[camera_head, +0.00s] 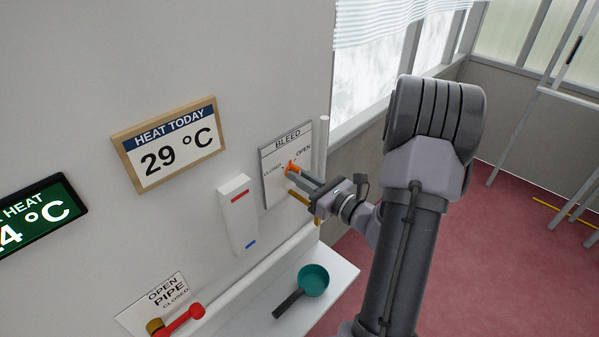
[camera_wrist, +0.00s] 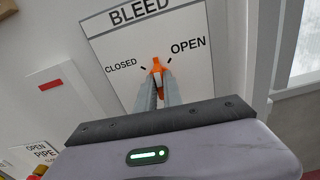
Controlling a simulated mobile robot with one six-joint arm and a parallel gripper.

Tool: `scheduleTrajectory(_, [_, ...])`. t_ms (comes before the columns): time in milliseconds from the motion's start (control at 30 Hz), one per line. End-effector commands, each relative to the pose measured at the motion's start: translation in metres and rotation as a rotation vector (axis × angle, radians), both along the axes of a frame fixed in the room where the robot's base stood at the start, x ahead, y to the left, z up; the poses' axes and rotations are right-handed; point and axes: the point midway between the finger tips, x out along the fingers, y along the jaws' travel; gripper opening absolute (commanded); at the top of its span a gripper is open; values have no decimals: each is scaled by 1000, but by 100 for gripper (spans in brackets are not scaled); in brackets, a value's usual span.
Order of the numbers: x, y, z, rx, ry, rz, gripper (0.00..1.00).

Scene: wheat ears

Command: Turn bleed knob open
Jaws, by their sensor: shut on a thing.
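The bleed knob (camera_wrist: 157,66) is small and orange, on a white BLEED panel (camera_head: 270,190) on the wall. The panel is marked CLOSED at left and OPEN at right. In the wrist view the knob's tip points up, between the two marks. My gripper (camera_wrist: 158,80) is shut on the knob, its fingers on either side of it. In the head view my gripper (camera_head: 297,174) reaches the panel from the right, and the knob (camera_head: 292,167) shows at its fingertips. The fingers hide part of the knob.
A white box with red and blue bars (camera_head: 238,214) is on the wall left of the panel. Below are a red-handled PIPE valve (camera_head: 181,320) and a white shelf (camera_head: 335,289) with a green dipper (camera_head: 313,280). A HEAT TODAY sign (camera_head: 170,143) hangs upper left.

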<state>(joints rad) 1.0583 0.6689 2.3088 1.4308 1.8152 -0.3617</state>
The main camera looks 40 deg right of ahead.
Motion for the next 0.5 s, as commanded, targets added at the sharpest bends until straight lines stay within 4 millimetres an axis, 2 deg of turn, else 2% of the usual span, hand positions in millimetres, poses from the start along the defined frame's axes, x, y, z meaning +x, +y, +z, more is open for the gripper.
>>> scheduleTrajectory(500, [0, 0, 2, 465, 37, 1, 0])
